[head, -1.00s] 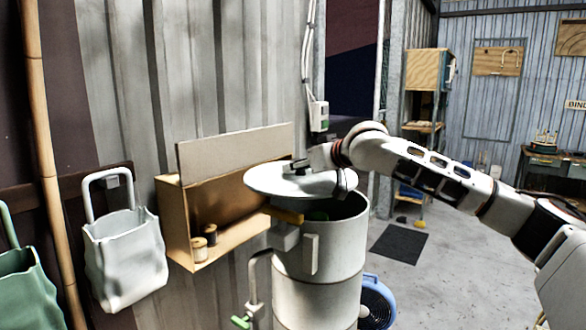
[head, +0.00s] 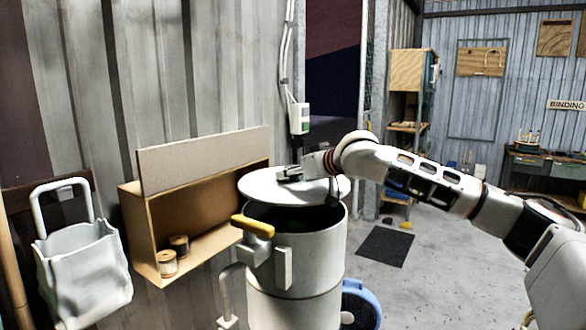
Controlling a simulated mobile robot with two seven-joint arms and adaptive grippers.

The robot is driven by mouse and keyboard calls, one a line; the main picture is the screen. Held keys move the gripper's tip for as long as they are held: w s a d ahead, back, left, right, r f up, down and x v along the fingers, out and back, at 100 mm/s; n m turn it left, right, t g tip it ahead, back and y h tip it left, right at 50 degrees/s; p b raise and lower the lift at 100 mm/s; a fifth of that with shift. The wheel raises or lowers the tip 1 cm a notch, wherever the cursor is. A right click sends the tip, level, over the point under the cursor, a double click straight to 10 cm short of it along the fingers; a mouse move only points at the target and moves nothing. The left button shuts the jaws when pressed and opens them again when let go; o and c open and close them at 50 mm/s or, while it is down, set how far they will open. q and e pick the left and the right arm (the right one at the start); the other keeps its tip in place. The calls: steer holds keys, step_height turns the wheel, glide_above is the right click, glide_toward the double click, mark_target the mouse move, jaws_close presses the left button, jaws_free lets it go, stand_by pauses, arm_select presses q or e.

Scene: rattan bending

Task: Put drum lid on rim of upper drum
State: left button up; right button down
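The drum lid (head: 262,187) is a pale round disc, held roughly level at the upper drum's mouth. It covers the back of the opening, and a dark gap shows along the front between lid and rim. I cannot tell whether its back edge touches the rim. The upper drum (head: 320,255) is a pale cylinder with a yellow-gripped handle (head: 253,226) at its front left. My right gripper (head: 289,174) reaches in from the right over the lid and appears shut on its top; the exact grip is small and partly hidden. My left gripper is out of view.
A wooden wall box (head: 150,235) with two spools stands close left of the drum. A white bag-like container (head: 85,270) hangs further left. A blue round object (head: 360,305) is behind the drum's lower right. A dark mat (head: 385,246) lies on open floor to the right.

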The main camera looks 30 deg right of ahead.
mark_target(299, 183)
step_height(299, 183, down, 3)
steer(key=shift+f+b, duration=0.15)
steer(key=shift+b, duration=0.45)
steer(key=shift+f+b, duration=0.6)
steer(key=shift+b, duration=0.05)
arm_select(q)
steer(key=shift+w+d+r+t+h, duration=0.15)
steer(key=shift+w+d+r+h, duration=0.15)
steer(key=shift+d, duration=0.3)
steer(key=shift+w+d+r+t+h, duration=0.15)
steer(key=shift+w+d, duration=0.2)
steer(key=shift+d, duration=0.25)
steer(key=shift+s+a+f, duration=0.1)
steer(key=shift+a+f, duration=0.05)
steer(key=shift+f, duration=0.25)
arm_select(e)
steer(key=shift+f, duration=0.3)
arm_select(q)
steer(key=shift+b, duration=0.3)
arm_select(e)
steer(key=shift+f, duration=0.75)
